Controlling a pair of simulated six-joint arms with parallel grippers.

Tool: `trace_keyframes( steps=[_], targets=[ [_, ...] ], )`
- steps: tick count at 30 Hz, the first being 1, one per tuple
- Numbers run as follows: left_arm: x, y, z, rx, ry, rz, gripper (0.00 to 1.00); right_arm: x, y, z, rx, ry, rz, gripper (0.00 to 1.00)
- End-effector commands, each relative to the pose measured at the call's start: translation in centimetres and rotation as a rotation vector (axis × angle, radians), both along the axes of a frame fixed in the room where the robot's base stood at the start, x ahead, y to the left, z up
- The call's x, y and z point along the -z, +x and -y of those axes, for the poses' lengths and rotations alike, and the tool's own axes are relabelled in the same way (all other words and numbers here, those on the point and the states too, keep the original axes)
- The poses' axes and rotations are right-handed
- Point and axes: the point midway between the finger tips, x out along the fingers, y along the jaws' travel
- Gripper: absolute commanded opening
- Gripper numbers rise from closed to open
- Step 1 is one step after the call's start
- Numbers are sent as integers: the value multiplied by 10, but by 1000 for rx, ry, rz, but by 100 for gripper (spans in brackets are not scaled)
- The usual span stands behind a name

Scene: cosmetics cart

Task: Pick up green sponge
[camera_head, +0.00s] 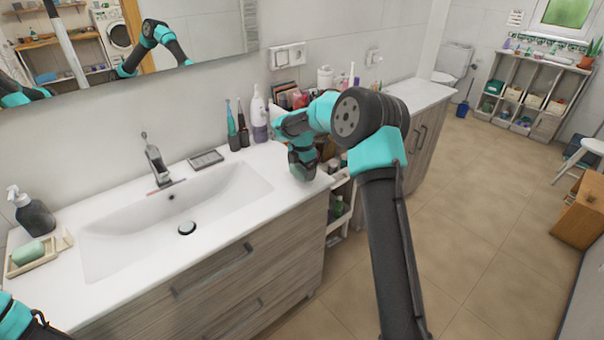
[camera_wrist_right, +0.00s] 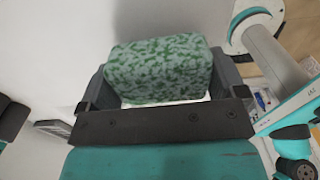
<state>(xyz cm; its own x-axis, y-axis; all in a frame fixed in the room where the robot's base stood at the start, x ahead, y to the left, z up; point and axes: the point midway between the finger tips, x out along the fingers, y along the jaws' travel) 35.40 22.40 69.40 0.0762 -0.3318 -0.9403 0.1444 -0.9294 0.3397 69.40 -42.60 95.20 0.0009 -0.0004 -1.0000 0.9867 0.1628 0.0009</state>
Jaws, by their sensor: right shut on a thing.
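The green sponge (camera_wrist_right: 158,70), a mottled light and dark green block, fills the space between the fingers of my right gripper (camera_wrist_right: 158,85) in the right wrist view. The fingers close on its two ends. In the head view my right gripper (camera_head: 303,165) is low at the right end of the white washbasin counter, in front of the toiletries. The sponge is hidden there. Part of my left arm shows at the lower left corner, but its fingers are out of sight.
A white counter (camera_head: 245,205) with a sunken basin is on the left. Soap on a tray (camera_head: 27,252) and a dark dispenser (camera_head: 35,215) stand at its left end. Toothbrushes and a bottle (camera_head: 259,115) stand near the right gripper. The tiled floor (camera_head: 480,250) is open.

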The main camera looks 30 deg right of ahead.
Motion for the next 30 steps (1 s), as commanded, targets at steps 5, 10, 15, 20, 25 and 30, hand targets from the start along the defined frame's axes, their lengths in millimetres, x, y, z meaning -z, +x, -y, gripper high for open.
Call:
trace_keyframes(
  steps=[5, 10, 15, 20, 25, 30],
  targets=[
    [0, 0, 0, 0, 0, 0, 0, -15, -4, -2, -1, 0, -2, 66],
    [0, 0, 0, 0, 0, 0, 0, -17, -19, -11, 0, 1, -1, 66],
    [0, 0, 0, 0, 0, 0, 0, -19, -42, -26, -3, 0, -1, 66],
    [0, 0, 0, 0, 0, 0, 0, -22, -72, -44, -2, 1, -1, 66],
    [0, 0, 0, 0, 0, 0, 0, -26, -103, -63, -3, 0, -1, 66],
    [0, 0, 0, 0, 0, 0, 0, -28, -125, -76, -2, 1, 0, 66]
  ],
)
